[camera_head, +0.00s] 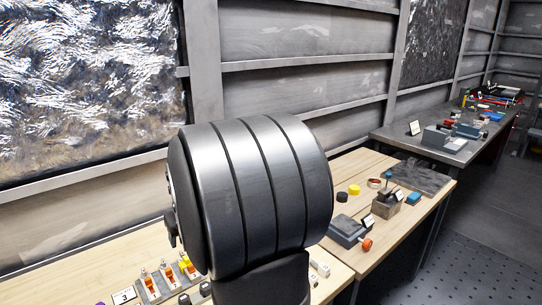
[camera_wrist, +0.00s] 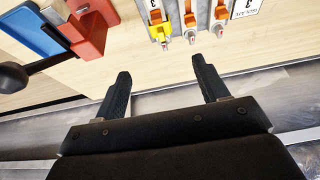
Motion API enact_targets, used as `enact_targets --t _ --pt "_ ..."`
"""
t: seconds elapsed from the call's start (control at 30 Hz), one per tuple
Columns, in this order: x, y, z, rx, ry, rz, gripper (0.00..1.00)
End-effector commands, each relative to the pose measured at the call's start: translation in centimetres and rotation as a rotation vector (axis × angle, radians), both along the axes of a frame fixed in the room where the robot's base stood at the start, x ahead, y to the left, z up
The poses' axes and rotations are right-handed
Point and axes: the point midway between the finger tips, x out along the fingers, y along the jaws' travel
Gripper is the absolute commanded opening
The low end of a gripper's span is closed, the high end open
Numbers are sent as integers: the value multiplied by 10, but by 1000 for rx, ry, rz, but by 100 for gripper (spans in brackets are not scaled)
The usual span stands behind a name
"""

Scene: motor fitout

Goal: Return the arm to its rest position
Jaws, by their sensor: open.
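My gripper (camera_wrist: 165,88) shows in the wrist view with its two black fingers spread apart and nothing between them. In the head view a large dark part of my own arm fills the middle and hides much of the bench; the gripper itself does not show there.
A switch rail with orange levers (camera_wrist: 188,18) lies ahead of the fingers, beside a red block (camera_wrist: 90,30) and a blue block (camera_wrist: 35,28). A second bench (camera_head: 392,134) stands farther back.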

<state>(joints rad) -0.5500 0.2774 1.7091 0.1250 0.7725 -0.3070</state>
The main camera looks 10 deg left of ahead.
Motion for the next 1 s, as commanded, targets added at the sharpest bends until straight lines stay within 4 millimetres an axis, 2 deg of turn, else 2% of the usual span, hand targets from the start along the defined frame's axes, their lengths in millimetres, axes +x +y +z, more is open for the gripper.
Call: enact_targets --t 0.7,1.0 --pt "31 32 -108 -2 3 1 67" --pt "42 43 -145 0 3 1 67"
